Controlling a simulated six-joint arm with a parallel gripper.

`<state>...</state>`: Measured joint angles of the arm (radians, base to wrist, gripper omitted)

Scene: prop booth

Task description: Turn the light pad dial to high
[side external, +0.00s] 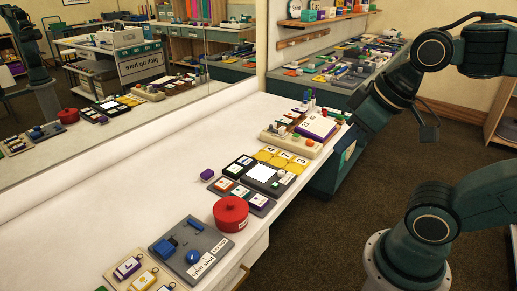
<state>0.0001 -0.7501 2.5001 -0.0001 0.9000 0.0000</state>
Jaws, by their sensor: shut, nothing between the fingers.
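The light pad appears to be the white panel (262,173) in a dark frame, lying flat mid-table. A small knob (276,185) at its lower right looks like its dial; its pointer and any high mark are too small to read. My gripper (350,120) is at the end of my arm, over the far right edge of the table, well up and right of the pad. It is shut and empty, and touches neither pad nor dial. Its fingertips are hard to make out against the arm and the things behind.
A red round pot (231,213) and a grey board with a blue knob (193,257) stand nearer the camera. Yellow number tiles (281,159) and a beige board (290,141) lie beyond the pad. The table's left side is clear; a mirror (130,80) stands behind it.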

